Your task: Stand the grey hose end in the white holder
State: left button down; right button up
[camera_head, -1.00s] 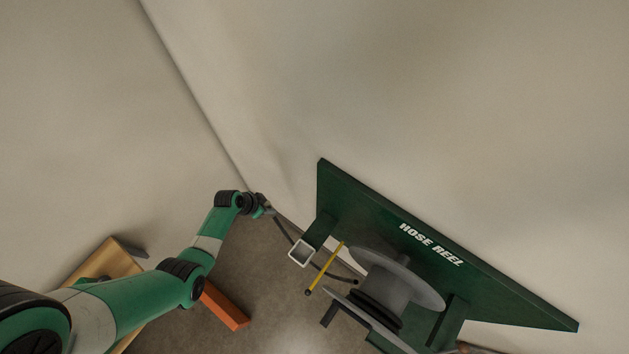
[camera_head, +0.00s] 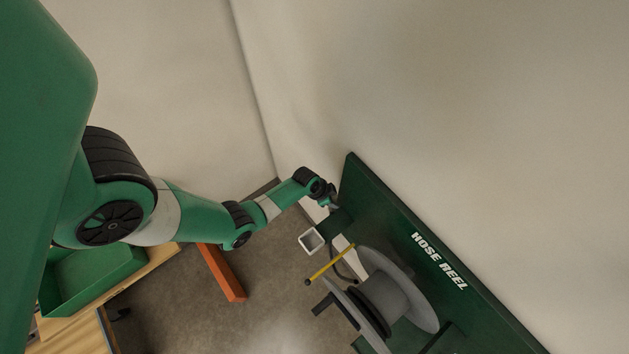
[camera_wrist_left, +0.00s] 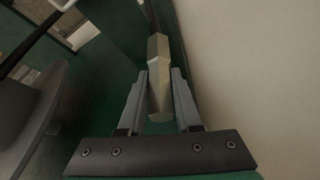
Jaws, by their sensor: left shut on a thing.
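The grey hose end (camera_wrist_left: 157,85) is a pale, faceted fitting between the two fingers of my left gripper (camera_wrist_left: 158,95), which is shut on it. In the head view my left gripper (camera_head: 333,204) is at the left end of the green reel board, just above and right of the white holder (camera_head: 304,246). The holder is a square, open-topped frame on a green bracket; part of it shows at the top left of the wrist view (camera_wrist_left: 63,4). The hose end is too small to make out in the head view. My right gripper is not in view.
The green hose reel board (camera_head: 390,220) carries a grey reel (camera_head: 408,292) to the right. A yellow rod (camera_head: 332,262) with a dark tip sticks out beside the holder. An orange bar (camera_head: 221,272) lies at left, near a green bin (camera_head: 95,280). Pale walls stand behind.

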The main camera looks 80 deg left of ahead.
pick_arm(q)
jog(key=s+d+m+p, duration=0.1)
jog(key=s+d, duration=0.9)
jog(key=shift+h, duration=0.3)
jog(key=shift+w+d+f+b, duration=0.15)
jog(key=shift+f+b, duration=0.15)
jog(key=shift+f, duration=0.8)
jog(key=shift+w+d+f+b, duration=0.1)
jog(key=shift+f+b, duration=0.2)
jog(key=shift+f, duration=0.75)
jog(key=shift+f, duration=0.2)
jog(key=c, duration=0.6)
grip_release()
jog(key=shift+r, duration=0.1)
